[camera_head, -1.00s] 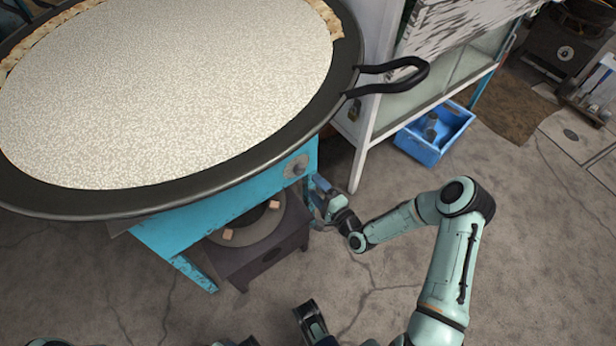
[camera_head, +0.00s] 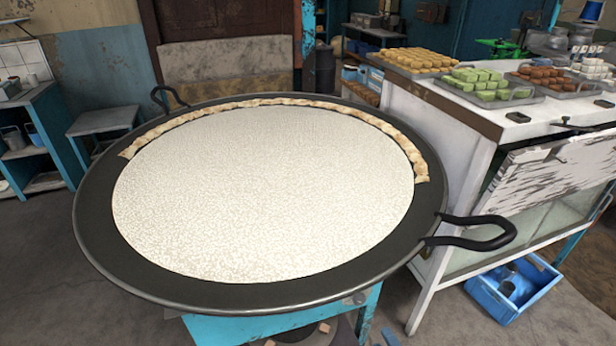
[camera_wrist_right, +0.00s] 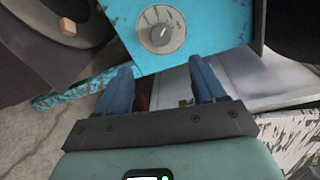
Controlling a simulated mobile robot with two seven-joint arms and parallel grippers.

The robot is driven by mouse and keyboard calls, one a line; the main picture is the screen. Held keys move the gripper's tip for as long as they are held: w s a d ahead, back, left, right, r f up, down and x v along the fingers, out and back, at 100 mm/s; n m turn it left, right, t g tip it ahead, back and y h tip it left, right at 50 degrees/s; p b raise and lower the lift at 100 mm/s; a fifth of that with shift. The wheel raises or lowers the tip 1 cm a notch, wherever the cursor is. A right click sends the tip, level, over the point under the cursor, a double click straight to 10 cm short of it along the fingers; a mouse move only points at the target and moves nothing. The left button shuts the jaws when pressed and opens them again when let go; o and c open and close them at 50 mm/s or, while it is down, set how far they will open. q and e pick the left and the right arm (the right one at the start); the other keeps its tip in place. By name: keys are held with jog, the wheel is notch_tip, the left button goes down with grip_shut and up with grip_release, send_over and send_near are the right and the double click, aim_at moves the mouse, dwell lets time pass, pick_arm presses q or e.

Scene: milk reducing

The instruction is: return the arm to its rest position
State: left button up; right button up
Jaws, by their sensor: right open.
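My right gripper (camera_wrist_right: 161,68) is open and empty in the right wrist view, its two blue fingers apart. Its tips are close to the lower edge of the turquoise stove stand (camera_wrist_right: 200,20), below a round metal knob (camera_wrist_right: 161,31). I cannot tell whether they touch it. In the head view only a small blue bit of the right gripper (camera_head: 389,337) shows at the bottom edge, beside the stand (camera_head: 240,328). The rest of the right arm is out of that view. My left gripper is not in view.
A wide black pan (camera_head: 95,225) filled with whitish milk (camera_head: 265,195) stands on the stand, its handle (camera_head: 470,234) jutting right. A white counter (camera_head: 440,120) with sweet trays is at right. A blue crate (camera_head: 540,290) sits on the floor below it.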

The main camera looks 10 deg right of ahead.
jog(key=s+a+f+n+g+y, duration=0.2)
jog(key=s+a+f+n+g, duration=0.85)
jog(key=a+f, duration=0.35)
jog(key=s+a+f+n+g, duration=0.2)
jog(key=s+n+g, duration=0.35)
jog(key=s, duration=0.45)
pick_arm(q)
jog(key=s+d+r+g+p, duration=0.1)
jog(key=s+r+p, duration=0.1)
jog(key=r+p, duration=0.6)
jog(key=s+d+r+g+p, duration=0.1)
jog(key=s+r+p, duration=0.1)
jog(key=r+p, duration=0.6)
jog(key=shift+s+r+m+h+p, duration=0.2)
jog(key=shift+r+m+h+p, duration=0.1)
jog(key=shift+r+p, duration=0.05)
pick_arm(e)
jog(key=s+a+r+g, duration=0.2)
jog(key=s+r, duration=0.1)
jog(key=r, duration=1.3)
jog(key=shift+s+r, duration=0.2)
jog(key=shift+r, duration=0.15)
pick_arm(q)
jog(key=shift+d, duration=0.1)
pick_arm(e)
jog(key=shift+a, duration=0.1)
